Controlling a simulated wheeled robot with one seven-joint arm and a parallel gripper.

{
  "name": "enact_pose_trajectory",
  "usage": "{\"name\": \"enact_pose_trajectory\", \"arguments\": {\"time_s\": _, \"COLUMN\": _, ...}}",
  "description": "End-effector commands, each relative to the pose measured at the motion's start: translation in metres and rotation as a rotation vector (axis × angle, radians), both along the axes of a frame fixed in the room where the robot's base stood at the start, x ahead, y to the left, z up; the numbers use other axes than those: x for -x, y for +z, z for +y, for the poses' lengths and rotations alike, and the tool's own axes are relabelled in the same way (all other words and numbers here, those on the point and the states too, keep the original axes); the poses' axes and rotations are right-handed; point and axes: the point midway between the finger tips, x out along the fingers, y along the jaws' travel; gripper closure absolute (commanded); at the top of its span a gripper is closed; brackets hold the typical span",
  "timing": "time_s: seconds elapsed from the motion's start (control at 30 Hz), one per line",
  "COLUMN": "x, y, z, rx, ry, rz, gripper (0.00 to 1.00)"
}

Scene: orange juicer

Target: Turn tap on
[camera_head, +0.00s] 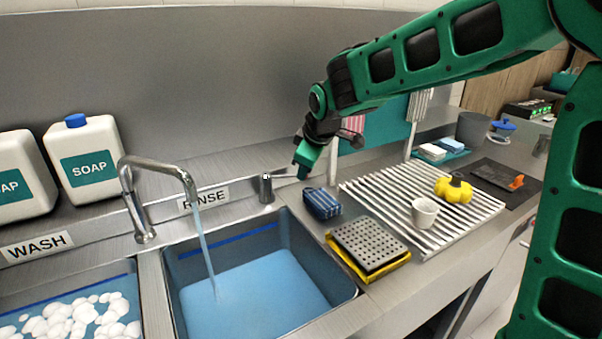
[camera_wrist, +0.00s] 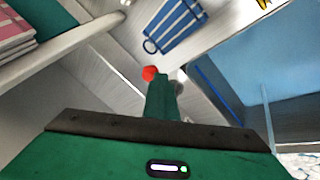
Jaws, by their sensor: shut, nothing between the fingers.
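The chrome tap (camera_head: 160,185) arches over the rinse basin (camera_head: 345,290), and a stream of water (camera_head: 205,250) falls from its spout into blue water. The tap's short metal handle (camera_head: 266,188) stands on the back ledge, right of the RINSE label, with a lever pointing right. My gripper (camera_head: 303,172) is at the lever's right end, just above the ledge; I cannot tell whether they touch. In the wrist view my gripper's closed fingers (camera_wrist: 158,92) show a red tip, with a grey part of the handle (camera_wrist: 180,86) mostly hidden behind them.
A drying rack (camera_head: 385,205) with a white cup (camera_head: 425,212) stands right. Soap bottles (camera_head: 88,160) stand at left.

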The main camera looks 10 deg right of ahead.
Motion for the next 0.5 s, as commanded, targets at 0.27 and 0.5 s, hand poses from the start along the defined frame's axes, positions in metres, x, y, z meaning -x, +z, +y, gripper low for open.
{"name": "enact_pose_trajectory", "arguments": {"time_s": 0.27, "x": 0.012, "y": 0.009, "z": 0.004, "rx": 0.001, "ry": -0.009, "rz": -0.005, "gripper": 1.00}}
{"name": "enact_pose_trajectory", "arguments": {"time_s": 0.5, "x": 0.038, "y": 0.042, "z": 0.007, "rx": 0.000, "ry": -0.006, "rz": -0.006, "gripper": 1.00}}
